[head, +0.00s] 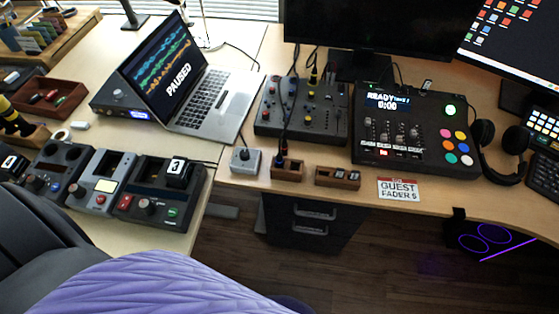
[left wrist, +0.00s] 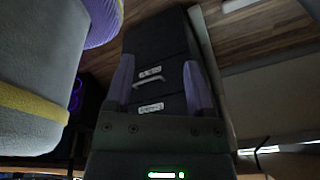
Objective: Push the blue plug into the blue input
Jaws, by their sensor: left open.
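A black mixer box (head: 300,112) with small knobs and upright plugs sits on the desk between the laptop and the fader console. A dark cable runs from it down to a small wooden holder (head: 287,169) at the desk's front edge. A blue spot shows near the box's upper left, but I cannot tell whether it is the blue plug or the blue input. My left gripper (left wrist: 159,78) is open and empty in the left wrist view, with the dark drawer unit beyond its fingers. Neither gripper shows in the head view.
A small grey box (head: 245,160) and another wooden holder (head: 337,178) flank the cable holder. A laptop (head: 190,88) stands left, a fader console (head: 415,130) right. A drawer unit (head: 312,222) is under the desk. A purple padded chair (head: 150,285) fills the lower left.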

